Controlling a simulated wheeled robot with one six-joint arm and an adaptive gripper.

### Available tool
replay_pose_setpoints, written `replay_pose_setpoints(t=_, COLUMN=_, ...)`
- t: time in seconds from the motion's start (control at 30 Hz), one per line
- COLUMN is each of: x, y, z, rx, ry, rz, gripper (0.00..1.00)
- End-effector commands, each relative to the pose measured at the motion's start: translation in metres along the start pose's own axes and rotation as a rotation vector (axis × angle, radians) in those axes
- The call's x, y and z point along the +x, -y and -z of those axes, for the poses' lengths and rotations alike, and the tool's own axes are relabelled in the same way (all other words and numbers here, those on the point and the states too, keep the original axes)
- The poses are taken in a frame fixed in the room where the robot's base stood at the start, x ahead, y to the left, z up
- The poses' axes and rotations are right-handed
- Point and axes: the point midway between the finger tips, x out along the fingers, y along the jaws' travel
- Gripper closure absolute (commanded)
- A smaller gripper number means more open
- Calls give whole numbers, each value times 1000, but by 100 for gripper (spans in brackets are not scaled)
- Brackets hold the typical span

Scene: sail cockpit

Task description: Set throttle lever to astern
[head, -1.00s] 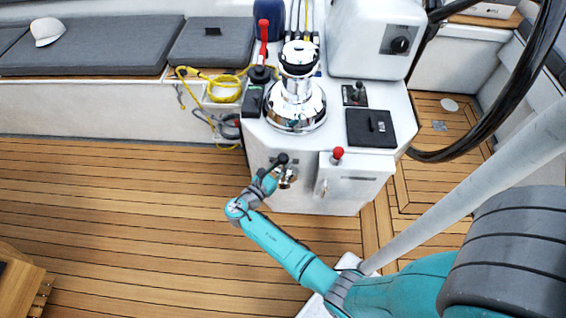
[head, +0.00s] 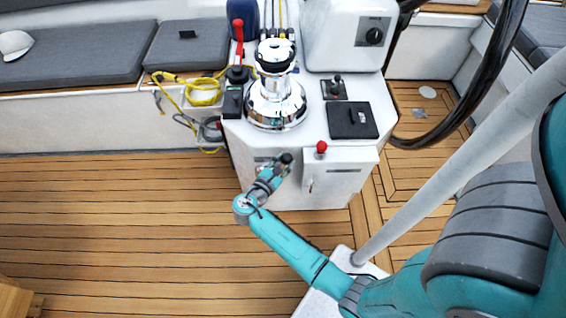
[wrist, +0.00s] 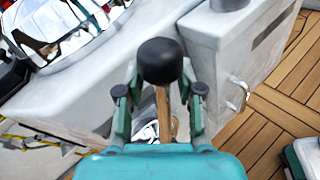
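A lever with a round black knob (head: 285,158) stands out from the front face of the white console; I take it as the throttle lever. In the wrist view its knob (wrist: 160,60) sits between the fingers of my gripper (wrist: 161,82), with a brown shaft running down to a shiny metal base (wrist: 147,131). The fingers are spread on either side of the knob and shaft, so the gripper looks open around the lever. Contact with either finger cannot be told. In the head view my gripper (head: 276,170) covers most of the shaft and base.
A red-knobbed lever (head: 321,148) tops the white box (head: 340,176) right of the gripper. A chrome winch (head: 277,103), a small black joystick (head: 337,86) and a black hatch (head: 352,119) are on the console top. A grey post (head: 450,170) stands at right. The wooden deck (head: 110,220) at left is clear.

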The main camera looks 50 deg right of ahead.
Motion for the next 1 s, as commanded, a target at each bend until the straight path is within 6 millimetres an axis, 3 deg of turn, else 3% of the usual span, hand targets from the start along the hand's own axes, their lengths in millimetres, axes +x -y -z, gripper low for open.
replay_pose_setpoints(t=0.47, x=-10, y=1, z=3, rx=-6, ry=-6, rz=-2, gripper=53)
replay_pose_setpoints(t=1.0, x=-99, y=0, z=3, rx=-4, ry=-6, rz=-4, gripper=53)
